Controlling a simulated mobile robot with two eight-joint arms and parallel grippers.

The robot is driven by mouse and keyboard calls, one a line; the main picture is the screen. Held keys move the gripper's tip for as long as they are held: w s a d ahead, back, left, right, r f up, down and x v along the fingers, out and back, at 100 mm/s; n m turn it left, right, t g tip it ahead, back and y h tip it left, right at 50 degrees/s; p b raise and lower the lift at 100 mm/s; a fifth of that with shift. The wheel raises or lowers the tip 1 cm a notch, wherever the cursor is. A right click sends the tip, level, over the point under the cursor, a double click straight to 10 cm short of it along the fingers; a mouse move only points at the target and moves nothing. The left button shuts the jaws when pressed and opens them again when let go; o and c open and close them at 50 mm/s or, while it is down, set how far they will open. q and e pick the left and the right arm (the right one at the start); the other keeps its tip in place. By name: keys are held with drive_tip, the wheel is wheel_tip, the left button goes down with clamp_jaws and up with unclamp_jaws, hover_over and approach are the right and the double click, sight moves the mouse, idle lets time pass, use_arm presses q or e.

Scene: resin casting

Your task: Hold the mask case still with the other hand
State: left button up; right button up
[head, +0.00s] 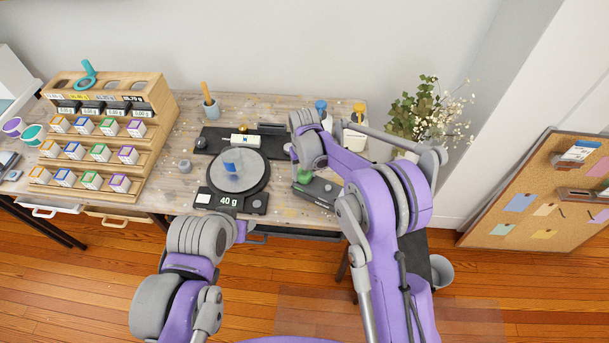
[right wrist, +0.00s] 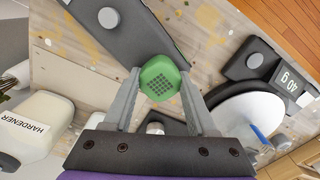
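A dark flat case (head: 322,192) with a round grey knob lies on the table at the right; it also shows in the right wrist view (right wrist: 150,35). I cannot tell for certain that it is the mask case. A green rounded piece (head: 304,177) with small dark holes is at its end. In the right wrist view, the green piece (right wrist: 158,78) sits between the fingertips of my right gripper (right wrist: 159,75), which appear to touch it on both sides. My left arm comes in low at the left; its fingers do not show.
A scale (head: 227,200) reading 40 g, with a round plate and a blue piece on it, stands left of the case. A wooden rack (head: 152,97) with several small boxes is at the left. A hardener bottle (right wrist: 30,125) and a plant (head: 425,115) stand at the right.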

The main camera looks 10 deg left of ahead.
sight(304, 172)
drive_tip(key=shift+c, duration=1.2)
drive_tip(key=o, duration=0.9)
wheel_tip(304, 172, up, 11)
drive_tip(key=shift+f, duration=0.1)
